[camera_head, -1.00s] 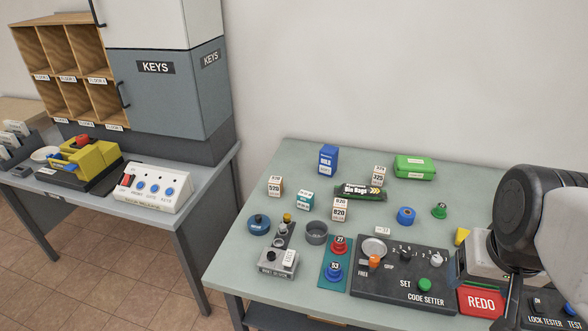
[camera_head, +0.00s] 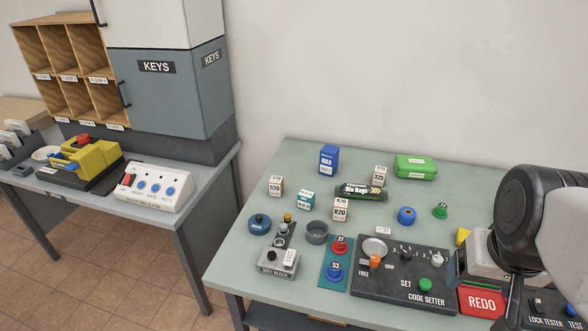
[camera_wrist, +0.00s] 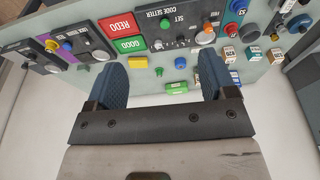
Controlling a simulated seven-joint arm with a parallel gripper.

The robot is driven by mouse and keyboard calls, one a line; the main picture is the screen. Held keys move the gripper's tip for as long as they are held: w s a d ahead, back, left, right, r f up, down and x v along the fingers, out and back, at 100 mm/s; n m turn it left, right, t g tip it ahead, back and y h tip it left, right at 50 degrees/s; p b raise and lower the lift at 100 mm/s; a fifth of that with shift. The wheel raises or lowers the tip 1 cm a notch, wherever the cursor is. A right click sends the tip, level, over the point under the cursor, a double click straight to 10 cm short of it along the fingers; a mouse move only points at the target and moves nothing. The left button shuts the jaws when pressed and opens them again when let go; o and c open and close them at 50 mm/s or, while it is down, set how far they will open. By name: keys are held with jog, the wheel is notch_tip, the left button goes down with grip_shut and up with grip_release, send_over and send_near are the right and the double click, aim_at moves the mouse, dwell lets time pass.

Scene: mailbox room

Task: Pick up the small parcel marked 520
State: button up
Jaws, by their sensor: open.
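The small parcel marked 520 (camera_head: 275,187) is a white and brown box standing upright at the left of the green-grey table in the head view. A similar parcel marked 820 (camera_head: 340,211) stands to its right, and one marked 325 (camera_head: 379,177) stands further back. In the wrist view, several small boxes show at the upper right, too small to read surely. My gripper (camera_wrist: 162,82) is open and empty, its two blue-grey fingers wide apart. It is over the right part of the table, well away from the 520 parcel. My arm hides some of the table's right side.
A teal box (camera_head: 305,199), blue box (camera_head: 328,159), round blue tin (camera_head: 259,224) and bin bags roll (camera_head: 361,192) stand around the parcels. A green case (camera_head: 415,167) is at the back. The code setter (camera_head: 398,291) and red REDO plate (camera_head: 482,302) lie in front.

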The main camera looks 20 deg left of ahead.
aim_at(281, 179)
jog(key=w+a+f+m+g+y, duration=0.2)
jog(key=w+a+f+m+y, duration=0.15)
jog(key=w+a, duration=0.9)
jog(key=w+a+f+m+g+y, duration=0.2)
jog(key=w+a+m+y, duration=0.3)
jog(key=w+a, duration=0.75)
jog(key=w+a+f+m+y, duration=0.1)
jog(key=w+a+f+m, duration=0.1)
jog(key=w+a+f, duration=0.3)
jog(key=w+a+f+m+y, duration=0.2)
jog(key=w+a+f, duration=0.3)
jog(key=w, duration=0.5)
jog(key=w+a+f+m+y, duration=0.2)
jog(key=w+a+f+m, duration=0.2)
jog(key=w+f, duration=0.3)
jog(key=shift+w+a+f, duration=0.2)
jog(key=shift+a+f, duration=0.6)
jog(key=shift+w+a+f+m, duration=0.3)
jog(key=shift+a+f+m, duration=0.05)
jog(key=shift+f, duration=0.15)
jog(key=shift+x, duration=1.25)
